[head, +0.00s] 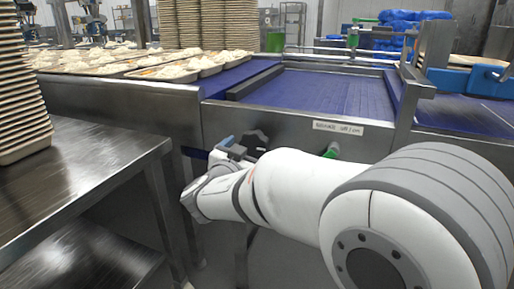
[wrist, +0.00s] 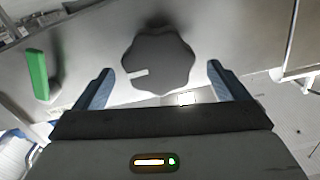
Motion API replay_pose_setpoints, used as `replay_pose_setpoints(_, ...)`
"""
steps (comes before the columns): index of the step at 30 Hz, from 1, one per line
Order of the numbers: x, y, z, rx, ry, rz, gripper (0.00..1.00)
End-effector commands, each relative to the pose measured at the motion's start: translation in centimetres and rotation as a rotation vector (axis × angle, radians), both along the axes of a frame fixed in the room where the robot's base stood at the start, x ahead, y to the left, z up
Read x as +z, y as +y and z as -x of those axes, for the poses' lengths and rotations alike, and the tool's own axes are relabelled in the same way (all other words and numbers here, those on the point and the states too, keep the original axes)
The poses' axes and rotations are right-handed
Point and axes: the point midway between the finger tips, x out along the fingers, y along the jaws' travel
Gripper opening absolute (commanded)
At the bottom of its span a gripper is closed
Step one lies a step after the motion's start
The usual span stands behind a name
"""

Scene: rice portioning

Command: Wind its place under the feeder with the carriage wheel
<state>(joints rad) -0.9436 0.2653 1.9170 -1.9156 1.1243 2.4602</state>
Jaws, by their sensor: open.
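The carriage wheel (wrist: 157,62) is a dark grey lobed knob with a pale mark on its left side, on a grey metal face. In the wrist view it lies between the two blue fingers of my gripper (wrist: 160,70), which is open; a gap shows on both sides of the wheel. In the head view my gripper (head: 238,148) is at the conveyor's front panel, with the dark wheel (head: 258,137) just beyond it, partly hidden by my arm. I cannot tell which part is the feeder.
A green handle (wrist: 37,75) is left of the wheel in the wrist view. The blue belt (head: 320,92) runs behind the front panel. Trays of rice (head: 175,72) stand at the back left. A steel table (head: 85,165) with stacked trays (head: 20,100) is at the left.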

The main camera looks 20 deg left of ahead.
Motion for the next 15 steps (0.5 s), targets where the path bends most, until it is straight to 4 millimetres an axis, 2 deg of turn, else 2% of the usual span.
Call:
replay_pose_setpoints(1,-0.2,-0.2,-1.0,-0.004,0.0,0.0,0.94)
replay_pose_setpoints(6,-0.2,-0.4,-3.3,-0.004,0.001,0.001,0.94)
replay_pose_setpoints(10,-0.1,-0.5,-4.3,-0.004,0.001,0.002,0.94)
replay_pose_setpoints(15,0.0,-0.5,-4.6,-0.003,0.001,0.002,0.94)
